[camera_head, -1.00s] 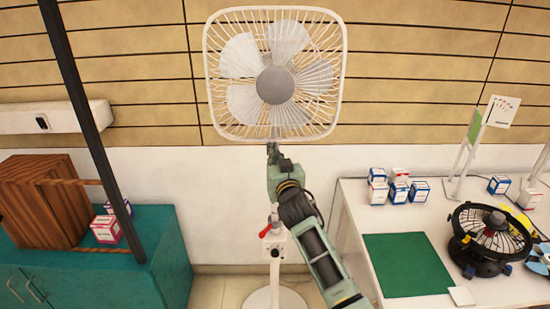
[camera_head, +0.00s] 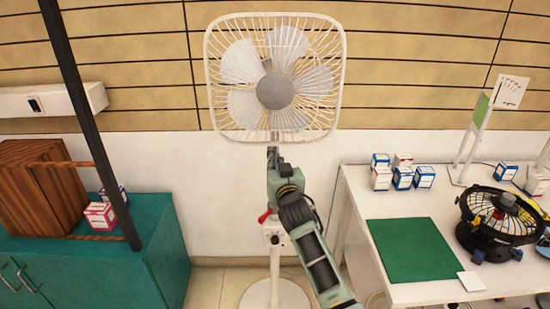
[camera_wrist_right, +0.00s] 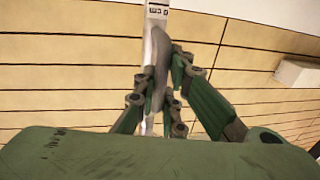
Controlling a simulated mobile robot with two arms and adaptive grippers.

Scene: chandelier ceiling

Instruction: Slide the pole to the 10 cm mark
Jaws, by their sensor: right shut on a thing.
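The white fan (camera_head: 275,90) with a square cage and grey hub stands upright before the wall. Its stand has a collar (camera_head: 273,238) with a red lever (camera_head: 264,215) and a round white base (camera_head: 275,295). My right gripper (camera_head: 272,152) is just under the cage, shut on the pole, hiding much of it. In the right wrist view the fingers (camera_wrist_right: 165,88) close around the white pole (camera_wrist_right: 157,22), which bears a "0 cm" marking near the top edge. The 10 cm mark cannot be made out. My left gripper is not in view.
A white table (camera_head: 352,215) on the right carries small boxes (camera_head: 402,177), a green mat (camera_head: 412,250) and a black-and-yellow fan (camera_head: 498,215). A teal cabinet (camera_head: 95,275) with a wooden box stands on the left, behind a dark post (camera_head: 90,120).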

